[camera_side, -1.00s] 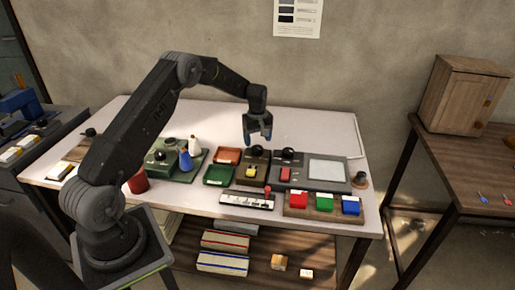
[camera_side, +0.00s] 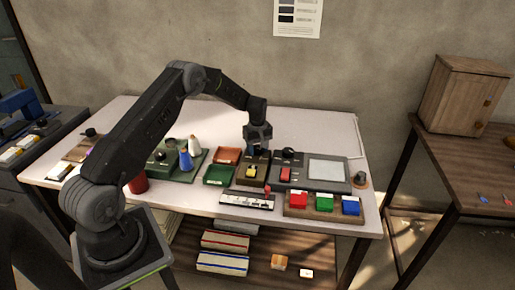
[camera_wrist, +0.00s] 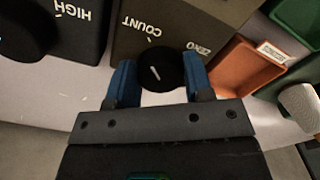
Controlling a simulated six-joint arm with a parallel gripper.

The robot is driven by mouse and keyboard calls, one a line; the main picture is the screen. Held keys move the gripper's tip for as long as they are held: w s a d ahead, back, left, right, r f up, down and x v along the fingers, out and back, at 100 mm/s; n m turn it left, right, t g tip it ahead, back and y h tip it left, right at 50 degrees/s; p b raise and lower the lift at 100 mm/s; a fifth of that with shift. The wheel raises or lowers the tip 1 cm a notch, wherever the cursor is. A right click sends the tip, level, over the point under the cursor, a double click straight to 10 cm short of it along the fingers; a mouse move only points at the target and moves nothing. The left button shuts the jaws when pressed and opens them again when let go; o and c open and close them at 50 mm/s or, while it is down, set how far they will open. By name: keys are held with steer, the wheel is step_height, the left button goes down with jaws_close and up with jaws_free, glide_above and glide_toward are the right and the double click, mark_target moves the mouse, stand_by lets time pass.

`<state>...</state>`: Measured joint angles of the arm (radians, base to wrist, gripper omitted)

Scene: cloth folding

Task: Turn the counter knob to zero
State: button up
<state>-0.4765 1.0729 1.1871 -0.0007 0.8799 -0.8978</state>
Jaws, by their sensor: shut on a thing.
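The counter knob (camera_wrist: 160,71) is a round black knob with a white pointer line. It sits on a dark box marked COUNT and ZERO (camera_wrist: 198,48) in the wrist view. The pointer does not aim at the ZERO mark; it lies nearer the COUNT side. My gripper (camera_wrist: 162,80) has its blue fingers on both sides of the knob and is shut on it. In the side view my gripper (camera_side: 258,150) is down over the counter box (camera_side: 252,177), which has a yellow part on its front; the gripper hides the knob there.
A box marked HIGH with another black knob (camera_wrist: 22,35) stands close beside the counter box. Orange (camera_side: 228,155) and green (camera_side: 219,175) trays lie on the other side. Red, green and blue blocks (camera_side: 325,202) stand at the table's front right.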

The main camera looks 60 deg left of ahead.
steer(key=c, duration=0.3)
steer(key=shift+m, duration=0.3)
steer(key=m, duration=0.8)
steer(key=shift+s+a, duration=0.1)
steer(key=m, duration=0.4)
steer(key=shift+m, duration=0.3)
steer(key=m, duration=0.4)
steer(key=shift+a+m, duration=0.1)
steer(key=shift+m, duration=0.2)
